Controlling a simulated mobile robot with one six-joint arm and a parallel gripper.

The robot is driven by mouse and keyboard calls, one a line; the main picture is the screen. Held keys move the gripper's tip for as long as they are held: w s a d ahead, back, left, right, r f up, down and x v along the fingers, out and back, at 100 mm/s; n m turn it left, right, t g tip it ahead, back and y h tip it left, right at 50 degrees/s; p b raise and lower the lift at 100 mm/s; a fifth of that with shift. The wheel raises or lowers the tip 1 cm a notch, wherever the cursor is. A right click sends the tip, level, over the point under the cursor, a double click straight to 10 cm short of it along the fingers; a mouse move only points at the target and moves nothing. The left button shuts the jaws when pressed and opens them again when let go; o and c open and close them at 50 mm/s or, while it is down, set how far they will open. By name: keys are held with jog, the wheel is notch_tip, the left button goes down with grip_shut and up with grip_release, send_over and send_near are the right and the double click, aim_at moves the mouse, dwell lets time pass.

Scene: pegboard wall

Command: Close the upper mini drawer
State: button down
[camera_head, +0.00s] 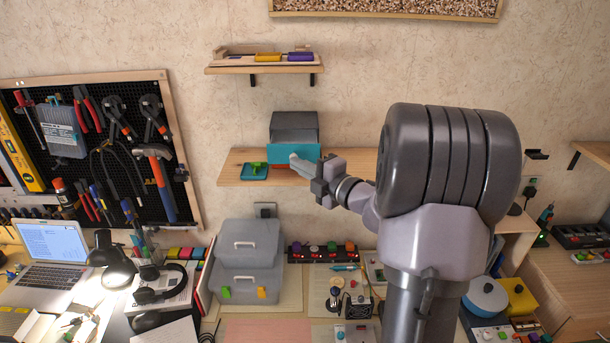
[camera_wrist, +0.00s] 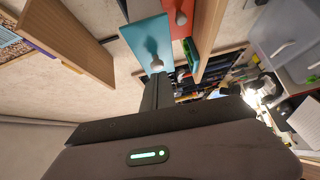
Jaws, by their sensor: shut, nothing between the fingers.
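A small grey drawer unit (camera_head: 295,124) stands on the wooden wall shelf (camera_head: 232,172). Its upper drawer has a blue front (camera_head: 307,150), with a red lower front (camera_head: 281,168) beneath it. In the wrist view the blue front (camera_wrist: 143,34) and the red front (camera_wrist: 206,20) each carry a rounded knob. My gripper (camera_head: 294,161) is in front of the unit, shut and empty. In the wrist view my fingers (camera_wrist: 158,80) point at the blue front, close to its knob (camera_wrist: 154,55); I cannot tell whether they touch. How far the upper drawer stands out is unclear.
A green tray (camera_head: 254,171) sits on the shelf left of the unit. Another shelf (camera_head: 263,68) with coloured items hangs above. Grey toolboxes (camera_head: 246,262) stand on the bench below. A tool pegboard (camera_head: 95,150) is at left. My arm hides the wall at right.

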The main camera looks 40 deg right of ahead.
aim_at(307, 151)
jog(key=shift+w+d, duration=0.2)
jog(key=shift+w, duration=0.15)
jog(key=w+d+p, duration=0.1)
jog(key=w+p, duration=0.1)
jog(key=w+d+p, duration=0.4)
jog(key=shift+w+r, duration=0.2)
jog(key=shift+w, duration=0.1)
jog(key=shift+s, duration=0.15)
